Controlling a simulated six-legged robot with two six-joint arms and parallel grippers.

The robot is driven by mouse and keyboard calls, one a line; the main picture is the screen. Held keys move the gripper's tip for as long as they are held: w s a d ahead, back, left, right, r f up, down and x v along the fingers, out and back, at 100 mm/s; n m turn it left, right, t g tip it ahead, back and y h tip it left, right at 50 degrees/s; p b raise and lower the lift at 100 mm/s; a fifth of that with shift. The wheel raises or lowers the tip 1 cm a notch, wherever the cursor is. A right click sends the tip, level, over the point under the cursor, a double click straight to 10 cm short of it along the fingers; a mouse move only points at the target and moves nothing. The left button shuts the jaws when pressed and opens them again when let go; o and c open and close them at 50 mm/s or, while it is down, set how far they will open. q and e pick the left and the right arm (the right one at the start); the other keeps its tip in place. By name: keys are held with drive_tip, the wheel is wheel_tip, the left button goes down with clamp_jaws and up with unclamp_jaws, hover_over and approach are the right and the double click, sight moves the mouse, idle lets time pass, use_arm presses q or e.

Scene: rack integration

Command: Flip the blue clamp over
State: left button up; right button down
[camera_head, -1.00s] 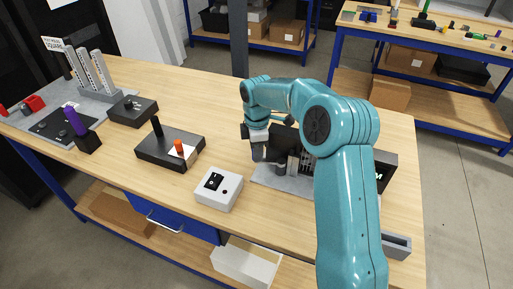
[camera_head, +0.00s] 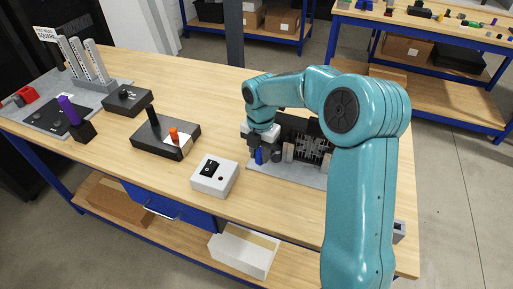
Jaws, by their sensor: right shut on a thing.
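The blue clamp (camera_head: 258,157) shows as a small blue upright piece at the left end of the dark rack fixture (camera_head: 310,148), above its grey base plate (camera_head: 300,175). My right gripper (camera_head: 258,148) is at the clamp, shut on it, below the teal wrist. The fingers are small and dark, so their exact contact is hard to see. My teal right arm hides the right part of the fixture. My left gripper is out of view.
A white switch box (camera_head: 214,177) stands left of the fixture. A black box with an orange knob (camera_head: 166,138) and a black control box (camera_head: 128,100) are farther left. Bare wooden tabletop (camera_head: 200,80) lies behind them.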

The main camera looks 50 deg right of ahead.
drive_tip(key=shift+s+n, duration=0.85)
drive_tip(key=shift+n, duration=0.45)
drive_tip(key=shift+f, duration=0.1)
drive_tip(key=c, duration=0.9)
unclamp_jaws()
drive_tip(key=shift+s, duration=0.15)
drive_tip(key=shift+o, duration=0.2)
drive_tip(key=shift+d, duration=0.1)
wheel_tip(320, 180, up, 16)
drive_tip(key=shift+r, duration=0.25)
